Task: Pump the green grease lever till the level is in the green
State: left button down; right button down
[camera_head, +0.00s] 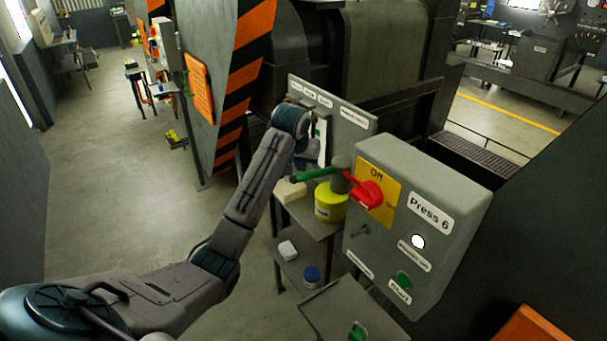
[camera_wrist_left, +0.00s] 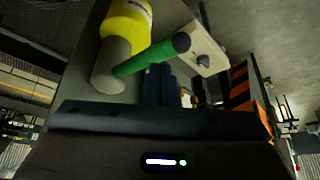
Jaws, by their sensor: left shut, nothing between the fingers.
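The green grease lever (camera_head: 315,174) sticks out to the left from the grey head of a yellow grease pump (camera_head: 330,204), roughly level. In the left wrist view the green lever (camera_wrist_left: 152,58) crosses the picture in front of the yellow pump body (camera_wrist_left: 128,22). My left gripper (camera_head: 306,162) is at the lever's free part, shut and empty. Its dark fingers (camera_wrist_left: 160,86) show close by the lever; I cannot tell whether they touch it. A white strip with a green mark (camera_head: 318,130) is on the panel behind my wrist, partly hidden. My right gripper is out of view.
The grey Press 6 box (camera_head: 455,215) with a red Off switch (camera_head: 367,190) stands close right of the pump. A small table (camera_head: 315,228) carries the pump and a pale block (camera_head: 290,191). A blue-lidded jar (camera_head: 312,275) is on the lower shelf. Open floor lies left.

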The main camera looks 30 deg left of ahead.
aim_at(319, 173)
pick_arm(q)
jog(key=shift+x, duration=1.2)
notch_tip(319, 173, down, 4)
jog(key=shift+f, duration=0.15)
